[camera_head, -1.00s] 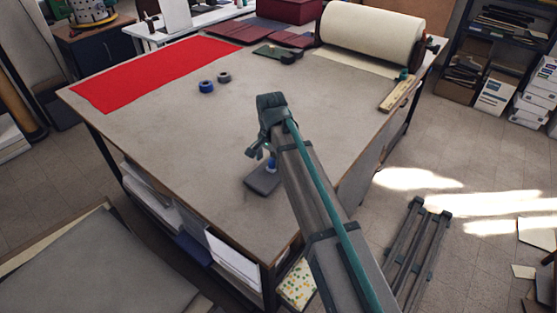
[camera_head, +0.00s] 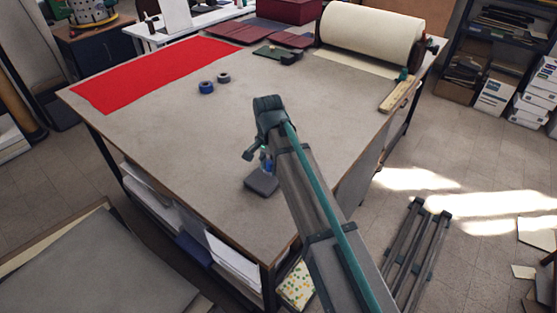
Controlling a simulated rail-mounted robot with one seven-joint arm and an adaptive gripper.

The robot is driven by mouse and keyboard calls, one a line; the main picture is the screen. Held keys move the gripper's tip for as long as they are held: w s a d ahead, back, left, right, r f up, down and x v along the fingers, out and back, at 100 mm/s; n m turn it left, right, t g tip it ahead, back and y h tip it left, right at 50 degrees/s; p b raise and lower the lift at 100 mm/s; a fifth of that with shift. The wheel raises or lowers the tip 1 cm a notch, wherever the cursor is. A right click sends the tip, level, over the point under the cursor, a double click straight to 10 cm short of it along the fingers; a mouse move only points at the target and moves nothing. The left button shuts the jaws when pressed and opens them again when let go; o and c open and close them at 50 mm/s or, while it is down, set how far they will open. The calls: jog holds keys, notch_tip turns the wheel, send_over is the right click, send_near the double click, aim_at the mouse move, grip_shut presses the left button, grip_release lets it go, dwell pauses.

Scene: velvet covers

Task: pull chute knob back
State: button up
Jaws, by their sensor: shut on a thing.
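My gripper (camera_head: 257,157) is over the near part of the large grey table, partly hidden by my own arm. It is shut on a small blue piece (camera_head: 267,168) that stands up from a dark grey flat block (camera_head: 262,186). The fingers' exact contact is too small and too covered to see. The dark block is at or just above the tabletop; I cannot tell which. Nothing in view shows clearly as a chute, and I cannot tell whether the blue piece is the knob.
The grey table (camera_head: 190,150) is mostly bare around my gripper. Red cloth (camera_head: 150,72) lies at its far left. Blue tape (camera_head: 206,87) and grey tape (camera_head: 224,77) lie mid-table. A cream roll (camera_head: 370,32) stands at the back right, near a wooden strip (camera_head: 398,95).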

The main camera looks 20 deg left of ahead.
aim_at(258, 184)
jog(key=shift+s+a+p, duration=0.2)
jog(key=shift+s+a, duration=0.15)
jog(key=shift+s, duration=0.65)
jog(key=shift+s+a+p, duration=0.2)
jog(key=shift+s+a, duration=0.15)
jog(key=shift+s, duration=0.6)
jog(key=shift+s+a+p, duration=0.2)
jog(key=shift+s+a, duration=0.15)
jog(key=shift+s, duration=0.65)
jog(key=o, duration=1.6)
notch_tip(258, 184, up, 7)
jog(key=p, duration=0.5)
